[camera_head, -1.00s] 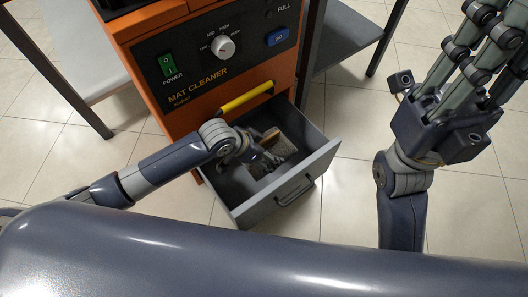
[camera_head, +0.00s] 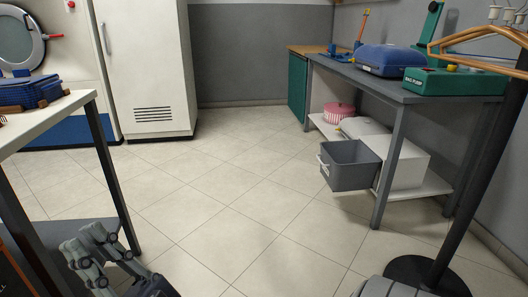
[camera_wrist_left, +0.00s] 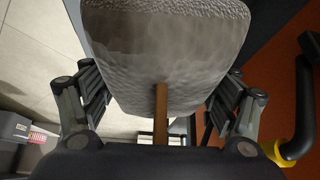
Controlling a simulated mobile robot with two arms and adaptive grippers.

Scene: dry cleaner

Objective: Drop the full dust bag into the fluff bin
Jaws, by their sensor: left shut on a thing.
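The dust bag (camera_wrist_left: 165,55) is a bulging grey, rough-surfaced bag with a brown strip at its near end, in the left wrist view. My left gripper (camera_wrist_left: 158,98) is shut on it, with fingers along both sides. The bag is outside the head view. An open grey bin (camera_head: 349,166), seemingly the fluff bin, stands on the low shelf under the right-hand table and juts out past the shelf's front. Its label is not readable. My right gripper (camera_head: 100,255) is open and empty at the lower left of the head view, apart from the bin.
A grey table (camera_head: 400,91) carries a blue case (camera_head: 390,60) and green machine (camera_head: 460,82). A pink striped container (camera_head: 338,112) sits on its shelf. A hanger stand (camera_head: 435,272) stands at right, a white table (camera_head: 45,120) at left. The middle floor is clear.

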